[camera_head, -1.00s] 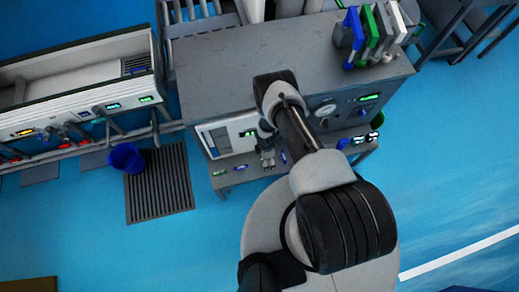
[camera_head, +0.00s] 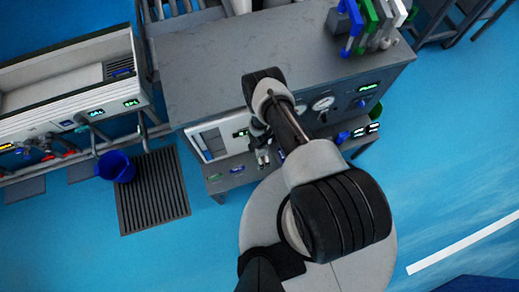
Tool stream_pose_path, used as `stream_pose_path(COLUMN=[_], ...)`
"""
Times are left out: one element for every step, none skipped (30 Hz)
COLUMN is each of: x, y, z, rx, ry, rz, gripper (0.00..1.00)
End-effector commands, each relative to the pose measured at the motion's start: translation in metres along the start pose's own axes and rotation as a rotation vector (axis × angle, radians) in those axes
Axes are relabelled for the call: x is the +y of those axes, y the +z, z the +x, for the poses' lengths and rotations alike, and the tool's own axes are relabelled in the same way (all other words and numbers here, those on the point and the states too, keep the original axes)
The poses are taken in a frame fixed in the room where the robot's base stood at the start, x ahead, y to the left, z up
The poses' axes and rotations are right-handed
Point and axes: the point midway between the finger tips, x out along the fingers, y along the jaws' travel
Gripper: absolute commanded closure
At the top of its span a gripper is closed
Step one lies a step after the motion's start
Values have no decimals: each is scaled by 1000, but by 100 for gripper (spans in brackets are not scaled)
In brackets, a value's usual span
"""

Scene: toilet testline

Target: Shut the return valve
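I cannot tell which fitting is the return valve. Red valve handles (camera_head: 70,153) sit on the pipework below the long trough at the left, far from my gripper. A grey bench cabinet (camera_head: 292,104) has a front panel with gauges (camera_head: 322,103) and a small blue knob (camera_head: 361,103). My gripper (camera_head: 262,160) points down in front of the cabinet's white-framed unit (camera_head: 215,138). It looks empty and apart from the valves, but its fingers are too small to read. My arm hides part of the cabinet front.
A blue bucket (camera_head: 116,167) stands by a dark floor grate (camera_head: 153,190). The trough (camera_head: 60,82) runs along the left. Blue, green and white upright pieces (camera_head: 370,22) stand on the bench top. The blue floor (camera_head: 450,170) at the right is clear.

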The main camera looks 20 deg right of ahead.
Motion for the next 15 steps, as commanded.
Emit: stream_pose_path(x=[0,0,0,0,0,0,0,0,0,0,0,0,0,0,0], y=[0,0,0,0,0,0,0,0,0,0,0,0,0,0,0], z=[13,18,23,27,32,37,41,46,51,55,59,65,69,73,79], rx=[0,0,0,0,0,0,0,0,0,0,0,0,0,0,0], ry=[0,0,0,0,0,0,0,0,0,0,0,0,0,1,1], rz=[0,0,-1,-1,-1,0,0,0,0,0,0,0,0,0,0], gripper=[10,10,10,10,10,10,10,10,10,10,10,10,10,10,10])
